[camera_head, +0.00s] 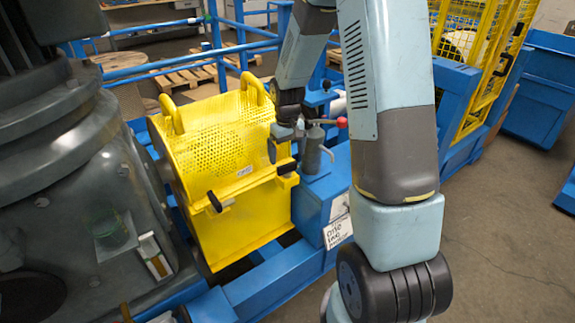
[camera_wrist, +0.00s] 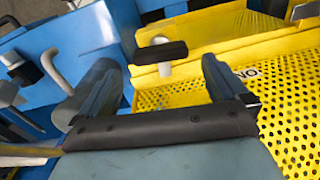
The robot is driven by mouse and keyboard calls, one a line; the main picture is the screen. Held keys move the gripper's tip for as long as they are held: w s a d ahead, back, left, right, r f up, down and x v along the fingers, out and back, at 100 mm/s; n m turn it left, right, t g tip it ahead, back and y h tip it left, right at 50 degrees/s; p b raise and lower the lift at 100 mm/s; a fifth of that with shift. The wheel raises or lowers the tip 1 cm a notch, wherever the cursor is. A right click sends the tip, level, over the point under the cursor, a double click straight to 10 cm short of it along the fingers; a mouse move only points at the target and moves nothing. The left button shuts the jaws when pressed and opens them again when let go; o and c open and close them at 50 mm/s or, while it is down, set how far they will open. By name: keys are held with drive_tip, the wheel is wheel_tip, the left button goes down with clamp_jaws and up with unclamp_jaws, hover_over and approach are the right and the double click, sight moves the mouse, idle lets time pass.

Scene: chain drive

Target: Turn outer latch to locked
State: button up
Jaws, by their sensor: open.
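The yellow perforated guard (camera_head: 236,130) carries two latches with black handles. One latch (camera_head: 287,168) is at its right edge, just below my gripper (camera_head: 285,140). The other latch (camera_head: 214,202) is on the front left, with its handle jutting out. In the wrist view, a black latch handle (camera_wrist: 161,52) on a pale pivot lies crosswise, ahead of and between the open fingers of my gripper (camera_wrist: 158,66). The fingers appear apart from it and hold nothing. I cannot tell for certain which latch is the outer one.
A grey cylinder with a red-knobbed lever (camera_head: 341,122) stands close right of my gripper. The blue frame (camera_head: 318,195) runs beneath. A dark machine housing (camera_head: 80,190) fills the left. Open floor (camera_head: 500,240) lies to the right.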

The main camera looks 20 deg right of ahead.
sight(287, 164)
drive_tip(key=shift+f, duration=2.8)
drive_tip(key=shift+c, duration=0.5)
